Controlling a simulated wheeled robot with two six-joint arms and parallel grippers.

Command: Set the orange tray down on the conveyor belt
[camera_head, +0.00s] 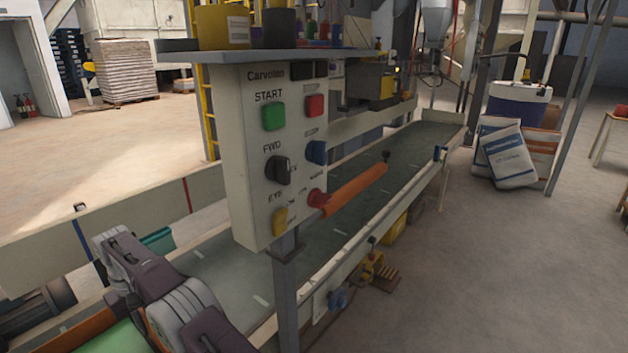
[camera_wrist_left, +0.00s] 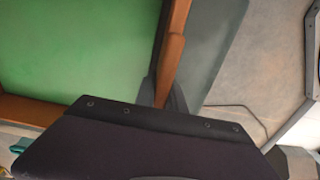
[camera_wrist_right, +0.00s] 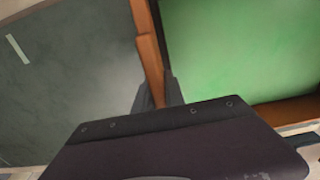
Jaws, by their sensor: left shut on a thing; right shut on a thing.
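The orange tray (camera_head: 60,332) with a green inside is cut off at the lower left of the head view. My right gripper (camera_head: 118,298) is beside it there, its fingertips partly hidden. In the right wrist view my right gripper (camera_wrist_right: 158,92) is shut on the tray's orange wall (camera_wrist_right: 147,45). In the left wrist view my left gripper (camera_wrist_left: 168,92) is shut on another part of the wall (camera_wrist_left: 173,50). The grey-green conveyor belt (camera_head: 235,272) runs from lower left to upper right; it also shows beside the tray in the right wrist view (camera_wrist_right: 70,70). I cannot tell whether the tray touches the belt.
A control panel (camera_head: 237,165) on a post stands in front of the belt, right of my right arm. An orange bar (camera_head: 355,190) shows beside it. A pale rail (camera_head: 335,262) edges the belt. White sacks (camera_head: 508,155) lean at the right; the floor there is mostly clear.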

